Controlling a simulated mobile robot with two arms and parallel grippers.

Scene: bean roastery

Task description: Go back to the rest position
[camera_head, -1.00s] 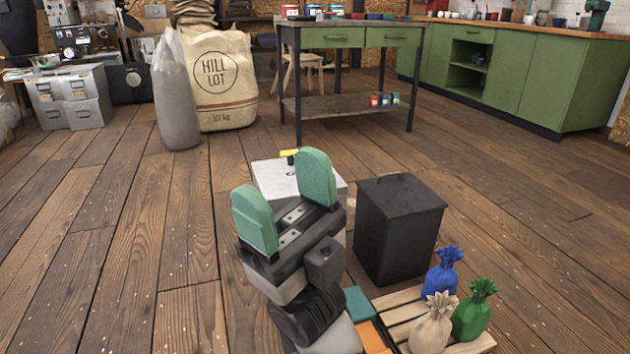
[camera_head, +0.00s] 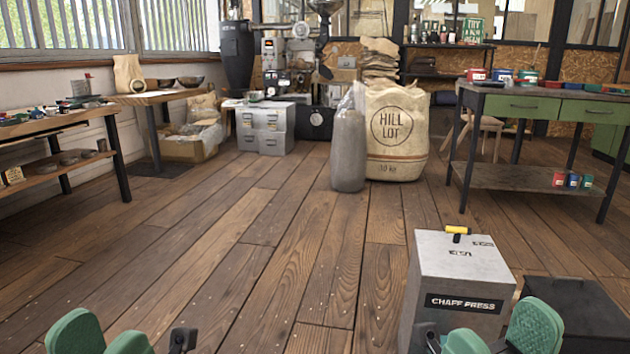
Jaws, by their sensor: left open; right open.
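My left gripper (camera_head: 102,338) shows at the bottom left edge of the head view, with its green finger pads apart and nothing between them. My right gripper (camera_head: 500,338) shows at the bottom right, its green pads also apart and empty, in front of the chaff press. The lower parts of both grippers and both arms are cut off by the bottom edge.
The grey chaff press box (camera_head: 462,270) with a yellow handle stands at the lower right, beside a dark box (camera_head: 575,305). A large Hill Lot sack (camera_head: 397,140) and a grey bag (camera_head: 348,150) stand behind. Plank floor (camera_head: 230,250) is clear at the middle left.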

